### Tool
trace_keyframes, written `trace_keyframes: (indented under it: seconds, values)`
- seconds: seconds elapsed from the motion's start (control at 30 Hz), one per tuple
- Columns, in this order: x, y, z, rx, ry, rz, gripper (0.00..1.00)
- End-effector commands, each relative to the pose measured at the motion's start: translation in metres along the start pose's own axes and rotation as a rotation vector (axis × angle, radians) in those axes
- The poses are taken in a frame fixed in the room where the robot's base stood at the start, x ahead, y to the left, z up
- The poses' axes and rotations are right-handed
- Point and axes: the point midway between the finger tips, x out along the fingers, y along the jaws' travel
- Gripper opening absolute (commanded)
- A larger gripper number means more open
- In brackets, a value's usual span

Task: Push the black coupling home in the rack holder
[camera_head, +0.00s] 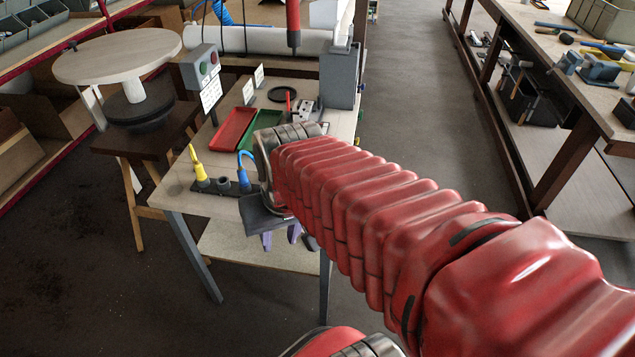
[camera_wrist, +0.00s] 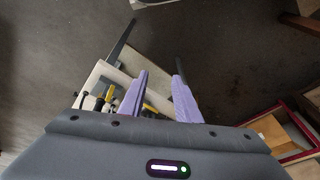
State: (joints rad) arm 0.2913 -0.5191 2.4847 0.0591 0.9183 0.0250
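The rack holder (camera_head: 207,189) is a low dark strip near the front left of the workbench. A yellow cone-shaped piece (camera_head: 199,168) stands in it, and a blue hooked piece (camera_head: 243,172) stands at its right end. Between them a short dark cylinder (camera_head: 223,184) sits in the strip; it looks like the black coupling, but I cannot tell how deep it sits. My gripper (camera_head: 281,237) is to the right of the rack, pointing down near the bench's front edge. In the wrist view its two purple fingers (camera_wrist: 160,84) are apart with nothing held between them.
Red (camera_head: 232,128) and green (camera_head: 263,128) trays lie behind the rack. A button box (camera_head: 200,68) and a grey upright block (camera_head: 340,76) stand farther back. A round-topped stand (camera_head: 118,56) is at the left. Open floor lies right, before another bench (camera_head: 565,75).

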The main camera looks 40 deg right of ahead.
Motion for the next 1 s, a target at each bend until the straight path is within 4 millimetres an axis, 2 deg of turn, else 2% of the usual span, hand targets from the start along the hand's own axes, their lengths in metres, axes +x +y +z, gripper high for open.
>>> trace_keyframes:
  seconds: [0.1, 0.4, 0.7, 1.0]
  values:
    - [0.021, 0.022, 0.004, 0.129, -0.086, -0.008, 0.30]
    - [0.063, 0.058, 0.020, 0.459, -0.276, -0.088, 0.30]
    - [0.098, 0.079, 0.034, 0.817, -0.445, -0.234, 0.30]
    - [0.124, 0.093, 0.033, 1.197, -0.579, -0.451, 0.30]
